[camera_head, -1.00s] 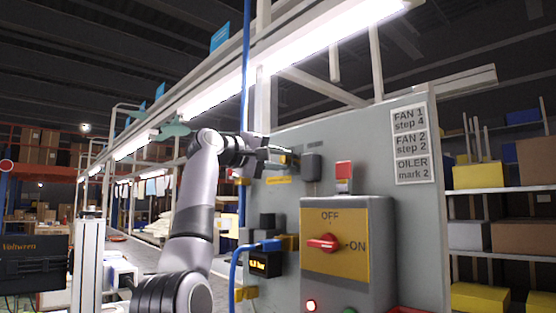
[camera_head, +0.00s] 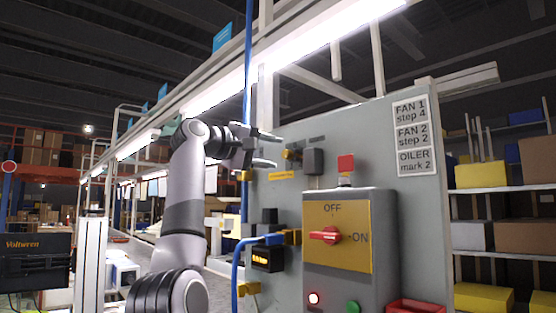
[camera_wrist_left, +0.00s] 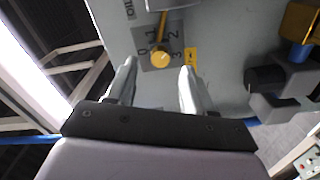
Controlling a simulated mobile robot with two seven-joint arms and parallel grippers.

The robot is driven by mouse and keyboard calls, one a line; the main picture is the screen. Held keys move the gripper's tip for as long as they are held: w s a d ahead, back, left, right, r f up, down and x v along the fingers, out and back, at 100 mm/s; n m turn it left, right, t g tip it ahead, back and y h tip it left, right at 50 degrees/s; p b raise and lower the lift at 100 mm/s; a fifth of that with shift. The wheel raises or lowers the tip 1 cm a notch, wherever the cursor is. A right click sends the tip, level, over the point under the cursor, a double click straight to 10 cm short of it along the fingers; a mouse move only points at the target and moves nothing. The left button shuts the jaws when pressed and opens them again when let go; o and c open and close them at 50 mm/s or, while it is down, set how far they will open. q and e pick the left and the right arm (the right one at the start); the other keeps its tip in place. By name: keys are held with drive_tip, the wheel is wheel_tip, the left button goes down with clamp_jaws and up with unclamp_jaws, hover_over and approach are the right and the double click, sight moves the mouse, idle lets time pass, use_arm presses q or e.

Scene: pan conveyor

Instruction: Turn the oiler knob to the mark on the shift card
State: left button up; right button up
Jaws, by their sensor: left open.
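The oiler knob (camera_wrist_left: 160,57) is yellow, on a grey dial plate marked 0, 1, 2 and 3 in the left wrist view. A long yellow bar runs from it between 1 and 2; I cannot tell whether it is the pointer. In the head view the knob (camera_head: 289,154) is small on the grey panel. My left gripper (camera_head: 278,151) is open and empty just left of the knob. In the wrist view its fingers (camera_wrist_left: 157,78) stand apart, on either side below the knob. The shift card (camera_head: 414,161) reads "OILER mark 2". My right gripper is not in view.
A grey box (camera_head: 388,270) with a red OFF/ON switch (camera_head: 328,236) juts from the panel. A dark block (camera_head: 313,161) sits right of the knob. Shelves with boxes stand at the right.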

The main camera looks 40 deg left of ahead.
use_arm(q)
drive_tip(key=s+b, duration=0.1)
drive_tip(key=s, duration=0.2)
drive_tip(key=shift+s+a, duration=0.15)
drive_tip(key=shift+s, duration=0.2)
idle(0.3)
